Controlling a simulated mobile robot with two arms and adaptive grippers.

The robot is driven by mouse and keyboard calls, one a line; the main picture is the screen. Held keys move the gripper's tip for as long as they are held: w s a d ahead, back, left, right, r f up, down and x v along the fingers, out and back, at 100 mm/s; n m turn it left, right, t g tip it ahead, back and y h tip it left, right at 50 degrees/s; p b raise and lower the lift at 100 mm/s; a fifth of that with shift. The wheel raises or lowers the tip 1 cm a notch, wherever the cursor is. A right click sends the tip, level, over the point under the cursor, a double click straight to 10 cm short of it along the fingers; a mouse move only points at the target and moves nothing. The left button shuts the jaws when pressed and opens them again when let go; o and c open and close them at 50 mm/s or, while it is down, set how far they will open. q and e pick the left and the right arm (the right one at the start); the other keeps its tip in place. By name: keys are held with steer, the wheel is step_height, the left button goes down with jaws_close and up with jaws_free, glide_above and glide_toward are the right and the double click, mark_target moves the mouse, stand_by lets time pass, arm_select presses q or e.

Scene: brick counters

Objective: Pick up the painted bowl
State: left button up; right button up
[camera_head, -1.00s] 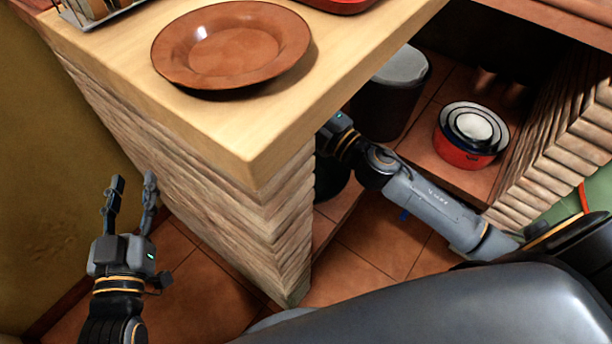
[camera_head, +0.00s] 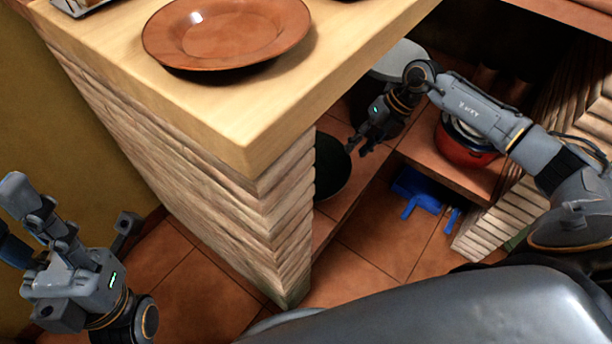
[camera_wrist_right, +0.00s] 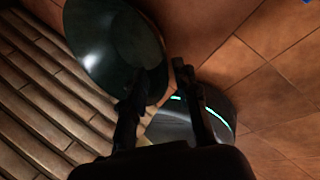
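A dark green, glossy round dish (camera_head: 331,167), which looks like the bowl, is partly hidden behind the brick corner of the counter. In the right wrist view the dish (camera_wrist_right: 112,50) is tilted, low beside the brick wall. My right gripper (camera_head: 360,147) is just right of it in the head view, fingers pointing down. In the wrist view its fingers (camera_wrist_right: 156,88) are apart with nothing held; one overlaps the dish's edge in the picture. Contact cannot be told. My left gripper (camera_head: 78,225) is at the lower left, fingers apart and empty, far from the dish.
A brown plate (camera_head: 226,35) rests on the wooden counter (camera_head: 250,135), whose corner and brick side (camera_head: 285,225) stand left of my right gripper. A grey bin (camera_head: 402,60) and a red pot (camera_head: 465,150) are behind my right arm. A blue object (camera_head: 418,188) lies on the tiled floor.

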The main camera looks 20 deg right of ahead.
mark_target(342, 165)
steer(key=b+x, duration=0.1)
steer(key=x, duration=0.1)
steer(key=b+x, duration=0.1)
steer(key=x, duration=0.2)
steer(key=b+x, duration=0.1)
steer(key=x, duration=0.1)
steer(key=shift+d+f, duration=0.15)
steer(key=shift+f, duration=0.25)
steer(key=shift+w+a+f+b, duration=0.15)
steer(key=shift+a+f+b, duration=0.15)
steer(key=shift+f+b, duration=0.15)
jaws_close()
steer(key=shift+r, duration=0.15)
